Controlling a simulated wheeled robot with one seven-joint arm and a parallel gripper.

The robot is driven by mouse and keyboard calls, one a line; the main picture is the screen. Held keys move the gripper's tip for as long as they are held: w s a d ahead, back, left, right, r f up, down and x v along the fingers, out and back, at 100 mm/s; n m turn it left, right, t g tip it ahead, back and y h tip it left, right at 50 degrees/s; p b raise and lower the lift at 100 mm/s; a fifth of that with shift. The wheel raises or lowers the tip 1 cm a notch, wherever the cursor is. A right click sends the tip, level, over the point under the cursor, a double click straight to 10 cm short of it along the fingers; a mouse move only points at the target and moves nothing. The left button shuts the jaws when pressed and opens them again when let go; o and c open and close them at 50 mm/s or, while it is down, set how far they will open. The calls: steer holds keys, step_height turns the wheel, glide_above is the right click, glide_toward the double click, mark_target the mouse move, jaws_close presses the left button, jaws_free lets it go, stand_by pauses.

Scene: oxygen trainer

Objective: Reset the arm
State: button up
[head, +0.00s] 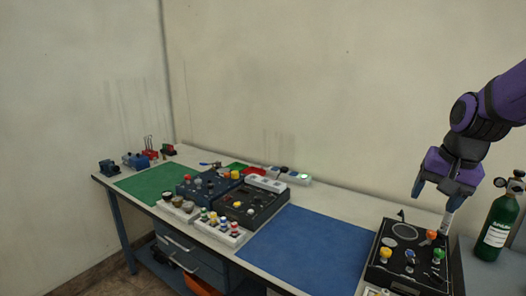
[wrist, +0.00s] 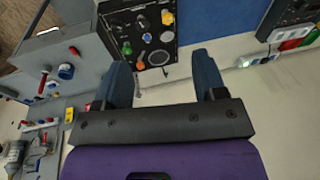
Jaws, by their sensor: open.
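My purple arm comes in from the right in the head view, and my gripper (head: 435,192) hangs above the black trainer panel (head: 403,283) at the right end of the bench. In the wrist view my gripper (wrist: 165,80) has its two blue fingers well apart with nothing between them. The black panel (wrist: 126,42), with its yellow, green and orange knobs and round gauge, lies beyond the fingertips there. The fingers look apart from the panel.
A green oxygen cylinder (head: 497,228) stands right of the panel, close to my gripper. A blue mat (head: 305,250) left of the panel is bare. Control boxes (head: 253,206) and several knobbed parts crowd the bench's middle. A green mat (head: 150,184) lies farther left.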

steer(key=s+a+r+n+t, duration=0.1)
steer(key=s+a+r+n, duration=0.1)
steer(key=s, duration=0.6)
steer(key=s+a+r+n+t, duration=0.1)
steer(key=s+a+r+n, duration=0.2)
steer(key=s, duration=0.6)
step_height(320, 180, up, 2)
steer(key=shift+r+n+t+h, duration=0.25)
steer(key=shift+n+t+h, duration=0.15)
steer(key=shift+n, duration=0.3)
steer(key=shift+w+a, duration=0.1)
steer(key=shift+w, duration=0.05)
steer(key=n+g, duration=0.5)
steer(key=n, duration=0.1)
glide_above(411, 259)
step_height(411, 259, down, 24)
step_height(411, 259, down, 10)
steer(key=shift+f, duration=0.2)
